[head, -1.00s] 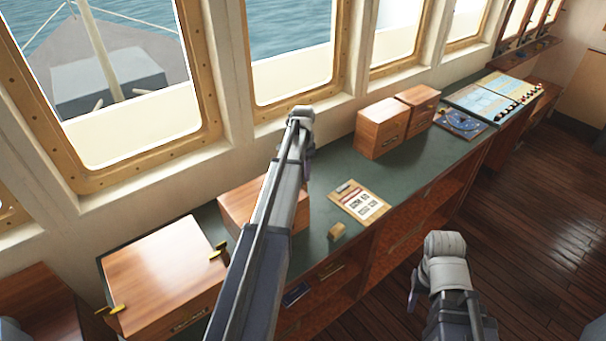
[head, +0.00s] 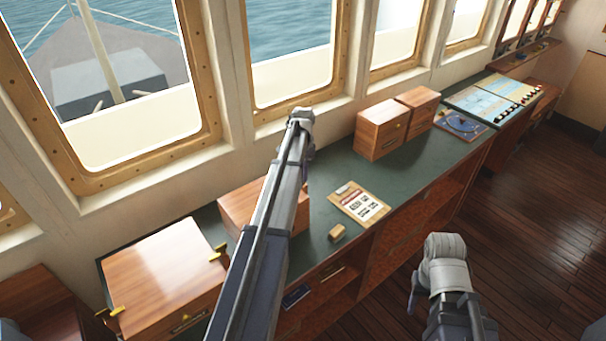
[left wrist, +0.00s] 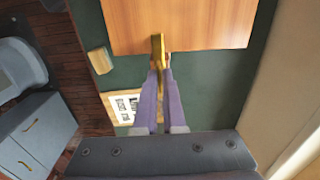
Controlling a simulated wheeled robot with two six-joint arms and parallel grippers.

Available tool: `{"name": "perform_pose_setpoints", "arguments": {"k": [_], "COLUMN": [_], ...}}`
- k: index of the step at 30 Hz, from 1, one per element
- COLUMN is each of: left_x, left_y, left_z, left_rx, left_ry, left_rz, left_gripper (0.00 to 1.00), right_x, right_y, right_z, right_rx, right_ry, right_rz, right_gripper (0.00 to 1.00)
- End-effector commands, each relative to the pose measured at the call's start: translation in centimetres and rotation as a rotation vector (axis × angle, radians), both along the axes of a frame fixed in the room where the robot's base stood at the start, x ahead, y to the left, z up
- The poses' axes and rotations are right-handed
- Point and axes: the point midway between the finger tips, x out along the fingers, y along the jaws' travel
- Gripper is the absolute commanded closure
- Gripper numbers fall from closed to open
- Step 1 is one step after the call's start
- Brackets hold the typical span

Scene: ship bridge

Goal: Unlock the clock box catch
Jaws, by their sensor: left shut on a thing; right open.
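A wooden box (head: 237,203) stands on the green counter, partly hidden behind my left arm in the head view. Its flat top (left wrist: 180,22) fills the upper part of the left wrist view. A brass catch (left wrist: 157,50) sits at the box's near edge in that view. My left gripper (left wrist: 159,66) is shut on this catch, its two purple fingers pressed around it. In the head view my left arm hides the catch and that gripper. My right arm shows at the lower right of the head view, away from the counter; its gripper cannot be made out.
Another wooden box (head: 160,270) with brass catches (head: 218,252) stands at the left. Two smaller boxes (head: 380,132) stand farther right. A tan block (head: 337,232) and a clipboard (head: 358,203) lie near the counter's front edge. The green counter (head: 325,165) is clear behind the clipboard.

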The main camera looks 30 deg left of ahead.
Motion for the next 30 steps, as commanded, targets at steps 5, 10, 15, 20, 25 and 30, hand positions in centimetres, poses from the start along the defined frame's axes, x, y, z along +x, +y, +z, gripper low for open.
{"name": "perform_pose_setpoints", "arguments": {"k": [5, 10, 15, 20, 25, 30], "left_x": [-0.01, -0.02, -0.01, -0.02, -0.02, -0.02], "left_y": [0.00, 0.00, -0.01, 0.00, 0.00, 0.00], "left_z": [0.00, 0.00, 0.00, 0.00, 0.00, -0.01], "left_rx": [0.000, 0.000, 0.000, 0.000, 0.000, 0.000], "left_ry": [0.000, 0.000, 0.000, 0.000, 0.000, 0.000], "left_rz": [0.076, 0.209, 0.370, 0.523, 0.684, 0.845], "left_gripper": [1.00, 1.00, 1.00, 1.00, 1.00, 1.00], "right_x": [0.00, 0.00, 0.00, 0.00, 0.00, 0.00], "right_y": [0.00, 0.00, 0.00, 0.00, 0.00, 0.00], "right_z": [0.00, 0.00, 0.00, 0.00, 0.00, 0.00], "right_rx": [0.000, 0.000, 0.000, 0.000, 0.000, 0.000], "right_ry": [0.000, 0.000, 0.000, 0.000, 0.000, 0.000], "right_rz": [0.000, 0.000, 0.000, 0.000, 0.000, 0.000], "right_gripper": [0.50, 0.50, 0.50, 0.50, 0.50, 0.50]}}
